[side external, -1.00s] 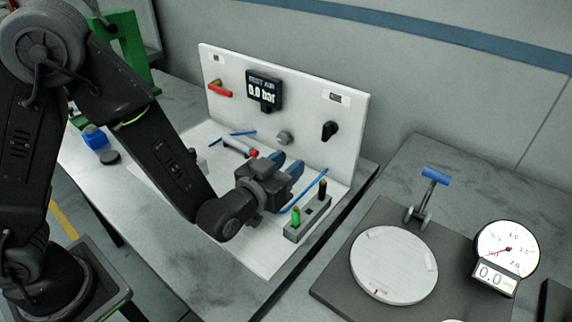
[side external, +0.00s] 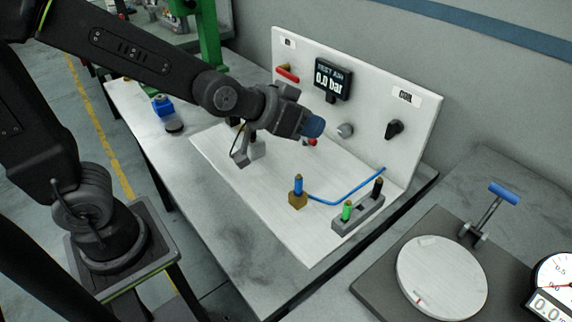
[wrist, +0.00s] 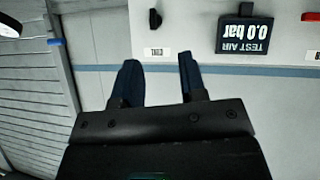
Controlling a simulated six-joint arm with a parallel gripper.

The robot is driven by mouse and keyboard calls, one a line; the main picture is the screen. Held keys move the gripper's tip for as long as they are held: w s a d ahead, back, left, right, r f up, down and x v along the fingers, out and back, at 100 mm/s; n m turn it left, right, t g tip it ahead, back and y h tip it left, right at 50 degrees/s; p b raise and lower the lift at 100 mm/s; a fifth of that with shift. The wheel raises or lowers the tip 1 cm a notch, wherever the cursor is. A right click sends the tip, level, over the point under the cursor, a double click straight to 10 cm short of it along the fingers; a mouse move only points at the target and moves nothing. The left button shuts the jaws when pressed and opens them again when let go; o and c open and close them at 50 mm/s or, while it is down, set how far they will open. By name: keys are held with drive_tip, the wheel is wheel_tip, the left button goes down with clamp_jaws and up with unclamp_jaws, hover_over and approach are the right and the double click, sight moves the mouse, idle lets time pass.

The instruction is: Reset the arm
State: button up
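My arm reaches in from the upper left in the side external view. My gripper (side external: 314,127) is raised above the white board of the test station, clear of the things on it. In the wrist view my gripper (wrist: 158,78) has its two blue fingers apart, with only wall seen between them, so it is open and empty. The wrist view looks level at the panel, upside down, with the "TEST AIR 0.0 bar" display (wrist: 244,35) at upper right.
A white base board with an upright panel (side external: 360,85) carries a red lever (side external: 288,74), a black knob (side external: 394,129), a blue-topped brass fitting (side external: 298,192) with a blue tube, and a grey block (side external: 358,214) with green and black plugs. A round white plate (side external: 441,277) is at right.

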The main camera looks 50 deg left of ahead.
drive_tip(key=s+a+r+g+y, duration=0.1)
drive_tip(key=s+a+g, duration=0.1)
drive_tip(key=s, duration=0.6)
drive_tip(key=s+a+r+g+y, duration=0.1)
drive_tip(key=s+a+g, duration=0.2)
drive_tip(key=s+a, duration=0.2)
drive_tip(key=s, duration=0.3)
drive_tip(key=shift+s+a+g, duration=0.15)
drive_tip(key=shift+a+g, duration=0.15)
drive_tip(key=shift+o, duration=0.4)
